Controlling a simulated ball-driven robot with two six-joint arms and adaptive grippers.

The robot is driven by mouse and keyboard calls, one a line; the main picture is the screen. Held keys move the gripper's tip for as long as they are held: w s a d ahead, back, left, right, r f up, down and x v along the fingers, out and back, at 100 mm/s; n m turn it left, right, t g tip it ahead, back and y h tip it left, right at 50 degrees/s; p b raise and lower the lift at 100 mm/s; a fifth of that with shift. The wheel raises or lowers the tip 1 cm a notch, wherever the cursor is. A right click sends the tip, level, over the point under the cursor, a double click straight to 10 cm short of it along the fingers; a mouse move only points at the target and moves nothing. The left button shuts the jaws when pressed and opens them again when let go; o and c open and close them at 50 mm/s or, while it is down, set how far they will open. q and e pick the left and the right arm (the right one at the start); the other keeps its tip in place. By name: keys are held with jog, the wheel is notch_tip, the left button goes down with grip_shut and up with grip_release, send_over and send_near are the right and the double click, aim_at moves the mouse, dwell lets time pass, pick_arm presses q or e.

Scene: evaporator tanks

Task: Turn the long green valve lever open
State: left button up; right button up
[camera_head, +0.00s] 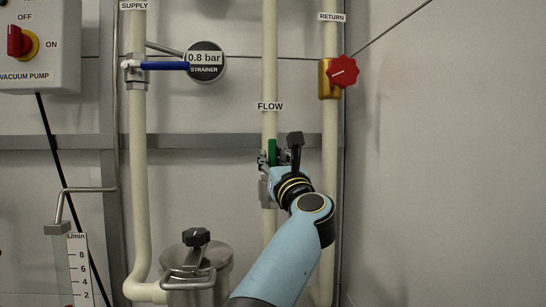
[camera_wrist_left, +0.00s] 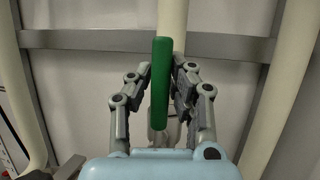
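The long green valve lever (camera_head: 272,152) stands upright at the valve (camera_head: 266,188) on the pipe labelled FLOW. In the left wrist view the lever (camera_wrist_left: 161,85) rises between the two fingers of my left gripper (camera_wrist_left: 160,80). The right finger is close against the lever's right edge; whether it touches I cannot tell. A narrow gap shows between the left finger and the lever. In the head view my left gripper (camera_head: 264,162) is at the lever, partly hidden by my own wrist. My right gripper is not in view.
The SUPPLY pipe carries a blue lever (camera_head: 165,66) beside a round strainer gauge (camera_head: 205,61). A red knob (camera_head: 343,71) sits on the RETURN pipe, right of the FLOW pipe. A lidded metal tank (camera_head: 196,272) stands low. The right wall is bare.

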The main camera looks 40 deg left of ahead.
pick_arm(q)
jog(key=o, duration=0.4)
jog(key=shift+s+r, duration=0.1)
jog(key=shift+r, duration=0.55)
notch_tip(320, 180, up, 9)
jog(key=shift+r, duration=0.1)
